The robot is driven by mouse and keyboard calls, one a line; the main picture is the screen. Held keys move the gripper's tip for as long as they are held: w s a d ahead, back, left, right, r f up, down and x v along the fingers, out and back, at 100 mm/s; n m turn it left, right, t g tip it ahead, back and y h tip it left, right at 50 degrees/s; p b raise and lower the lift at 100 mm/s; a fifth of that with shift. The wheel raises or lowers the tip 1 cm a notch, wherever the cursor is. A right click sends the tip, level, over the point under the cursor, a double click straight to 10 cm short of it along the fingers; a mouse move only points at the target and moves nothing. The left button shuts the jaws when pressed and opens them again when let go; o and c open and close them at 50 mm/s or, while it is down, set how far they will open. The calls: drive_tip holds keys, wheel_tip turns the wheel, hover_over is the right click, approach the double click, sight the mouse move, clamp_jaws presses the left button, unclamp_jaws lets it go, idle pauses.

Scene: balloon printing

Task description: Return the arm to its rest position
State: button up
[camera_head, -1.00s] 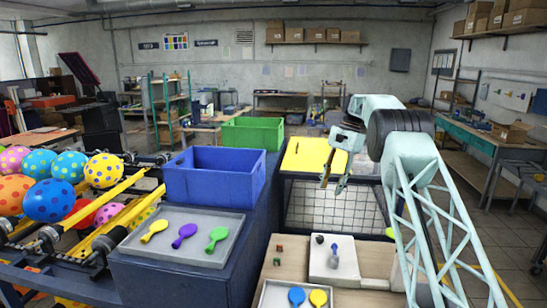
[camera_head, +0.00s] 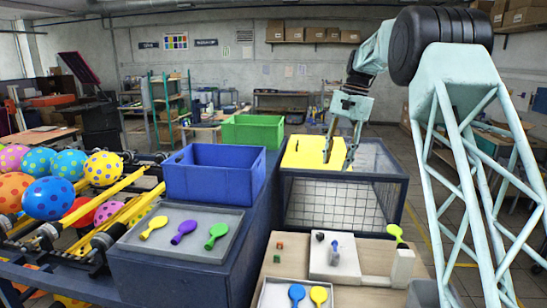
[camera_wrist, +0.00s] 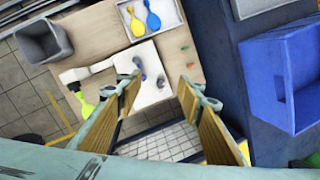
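My gripper (camera_head: 338,146) is open and empty in the head view, above the yellow panel (camera_head: 303,153) on top of the mesh cage. In the wrist view its two fingers (camera_wrist: 160,100) are spread wide with nothing between them. They point over the wooden table (camera_wrist: 95,35) and the mesh cage (camera_wrist: 160,143). My arm rises on the right side of the head view.
A green crate (camera_head: 251,132) is behind.

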drive_tip(key=s+a+r+n+t+h+b, duration=0.1)
drive_tip(key=s+r, duration=0.3)
drive_tip(key=s, duration=0.7)
drive_tip(key=s+r+n+b, duration=0.1)
drive_tip(key=s+r, duration=0.2)
drive_tip(key=s, duration=0.7)
drive_tip(key=s+a+r+n+t+h+b, duration=0.15)
drive_tip(key=s+r, duration=0.25)
drive_tip(key=s, duration=0.7)
drive_tip(key=s+f+n+b, duration=0.1)
drive_tip(key=s+f, duration=0.3)
drive_tip(key=s, duration=0.7)
drive_tip(key=s+f+n+t, duration=0.1)
drive_tip(key=s+f, duration=0.4)
drive_tip(key=s, duration=0.7)
drive_tip(key=s+f+n+t+b, duration=0.1)
drive_tip(key=s+f, duration=0.4)
drive_tip(key=s, duration=0.6)
drive_tip(key=shift+s+d+n+b, duration=0.2)
drive_tip(key=shift+d+n+b, duration=0.1)
drive_tip(key=shift+d+n, duration=0.2)
